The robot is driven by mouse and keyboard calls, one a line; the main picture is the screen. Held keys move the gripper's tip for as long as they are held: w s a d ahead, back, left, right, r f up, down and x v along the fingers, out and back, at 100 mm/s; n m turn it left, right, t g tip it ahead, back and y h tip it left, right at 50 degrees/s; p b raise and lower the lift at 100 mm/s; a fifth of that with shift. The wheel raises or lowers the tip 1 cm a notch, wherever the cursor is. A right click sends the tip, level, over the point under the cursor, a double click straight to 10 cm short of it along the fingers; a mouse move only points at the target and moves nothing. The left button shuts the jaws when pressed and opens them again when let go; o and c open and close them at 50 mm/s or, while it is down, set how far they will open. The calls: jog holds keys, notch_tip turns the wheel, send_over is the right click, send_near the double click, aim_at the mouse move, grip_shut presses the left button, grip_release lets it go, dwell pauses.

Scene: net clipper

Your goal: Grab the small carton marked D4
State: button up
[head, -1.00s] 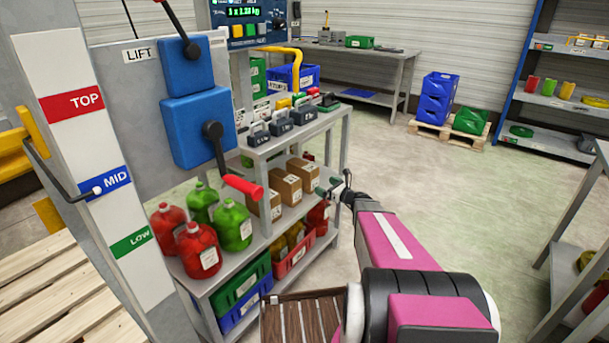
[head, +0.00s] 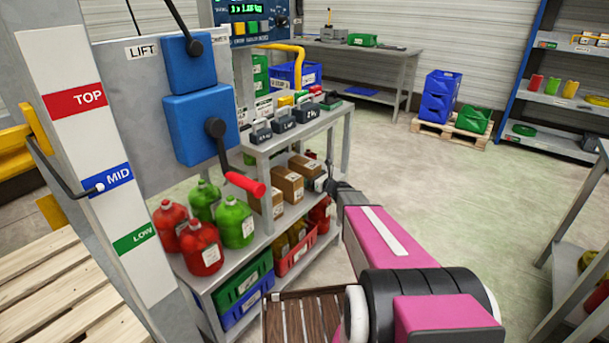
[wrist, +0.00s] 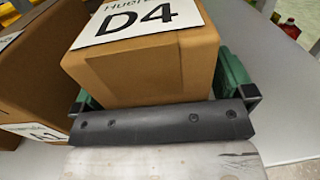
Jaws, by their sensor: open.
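The small carton marked D4 is a brown box with a white label on top, and it fills the middle of the wrist view (wrist: 145,72). My gripper (wrist: 162,90) is open around it, with one green finger on its left side and one on its right. The dark palm bar is close to the carton's near face; I cannot tell whether they touch. In the head view the carton is the farthest of the brown boxes on the middle shelf (head: 304,168). My gripper (head: 332,185) is at its right end there, its fingers mostly hidden.
Another brown carton (wrist: 35,80) stands close on the left in the wrist view. Red and green jugs (head: 203,248) share the middle shelf. Dark labelled weights (head: 283,119) stand on the shelf above.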

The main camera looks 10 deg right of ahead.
jog(key=c, duration=1.4)
jog(key=shift+r, duration=0.1)
jog(key=shift+c, duration=1.4)
jog(key=shift+r, duration=0.1)
